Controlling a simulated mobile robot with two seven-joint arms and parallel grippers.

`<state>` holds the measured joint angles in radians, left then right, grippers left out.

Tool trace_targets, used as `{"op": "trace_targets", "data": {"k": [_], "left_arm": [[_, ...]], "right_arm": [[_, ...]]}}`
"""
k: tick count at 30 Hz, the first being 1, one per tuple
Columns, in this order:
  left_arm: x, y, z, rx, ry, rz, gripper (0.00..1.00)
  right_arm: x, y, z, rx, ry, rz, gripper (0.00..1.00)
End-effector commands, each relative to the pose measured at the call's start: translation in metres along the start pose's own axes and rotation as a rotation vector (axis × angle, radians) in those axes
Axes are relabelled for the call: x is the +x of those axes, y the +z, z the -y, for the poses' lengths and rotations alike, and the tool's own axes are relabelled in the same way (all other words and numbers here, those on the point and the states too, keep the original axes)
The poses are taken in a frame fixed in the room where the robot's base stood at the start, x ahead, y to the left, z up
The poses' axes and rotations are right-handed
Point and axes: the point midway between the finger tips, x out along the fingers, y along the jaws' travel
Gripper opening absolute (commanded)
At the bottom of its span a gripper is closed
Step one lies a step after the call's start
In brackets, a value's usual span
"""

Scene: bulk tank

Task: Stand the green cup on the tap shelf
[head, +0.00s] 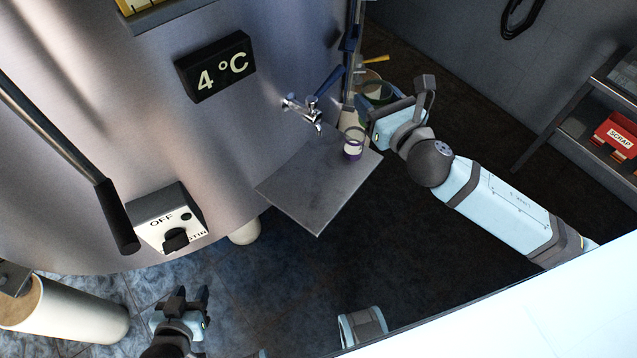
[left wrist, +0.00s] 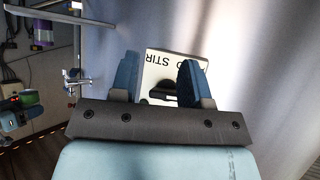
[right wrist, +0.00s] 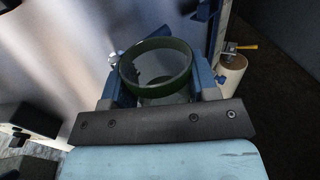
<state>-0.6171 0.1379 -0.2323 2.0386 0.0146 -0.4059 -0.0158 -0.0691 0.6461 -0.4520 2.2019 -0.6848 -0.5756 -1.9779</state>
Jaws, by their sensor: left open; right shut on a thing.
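The green cup (right wrist: 157,68), clear with a green rim, is between the fingers of my right gripper (right wrist: 160,85), which is shut on it. In the head view the green cup (head: 376,91) shows partly behind my right gripper (head: 375,112), to the right of the tap (head: 306,112). It also shows at the left edge of the left wrist view (left wrist: 29,97). The tap shelf (head: 312,193) is a grey plate below the tap, left of and below the right gripper. My left gripper (head: 188,296) is open and empty, below the switch box.
A small container with a purple band (head: 353,146) stands at the shelf's right back corner. The rest of the shelf is bare. The switch box (head: 168,219) sits on the tank wall. A white cylinder with a yellow handle (right wrist: 231,72) stands behind the cup.

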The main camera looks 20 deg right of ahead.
Motion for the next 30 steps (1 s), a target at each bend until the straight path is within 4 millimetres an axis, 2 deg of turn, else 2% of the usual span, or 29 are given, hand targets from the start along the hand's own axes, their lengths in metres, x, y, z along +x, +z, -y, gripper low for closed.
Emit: {"op": "trace_targets", "data": {"k": [1, 6, 9, 12, 16, 21, 25, 30], "left_arm": [[0.019, 0.026, -0.002, -0.003, 0.006, -0.004, 0.43], [0.043, 0.055, -0.007, -0.012, 0.019, -0.017, 0.43], [0.055, 0.070, -0.007, -0.016, 0.022, -0.028, 0.43], [0.064, 0.081, -0.008, -0.019, 0.025, -0.033, 0.43], [0.070, 0.088, -0.009, -0.022, 0.030, -0.044, 0.43], [0.072, 0.089, -0.011, -0.024, 0.034, -0.046, 0.43], [0.070, 0.084, -0.011, -0.025, 0.035, -0.054, 0.43], [0.068, 0.081, -0.011, -0.024, 0.034, -0.056, 0.43]], "right_arm": [[-0.009, -0.043, 0.002, -0.004, 0.036, -0.005, 0.28], [-0.034, -0.108, 0.001, -0.004, 0.170, -0.003, 0.28], [-0.050, -0.141, 0.000, -0.004, 0.248, -0.002, 0.28], [-0.064, -0.167, -0.002, 0.000, 0.315, 0.000, 0.28], [-0.077, -0.187, -0.003, 0.004, 0.380, 0.002, 0.28], [-0.083, -0.195, -0.005, 0.008, 0.420, 0.005, 0.28], [-0.072, -0.192, -0.010, 0.008, 0.425, 0.009, 0.28], [-0.044, -0.191, -0.022, 0.008, 0.424, 0.010, 0.28]]}}
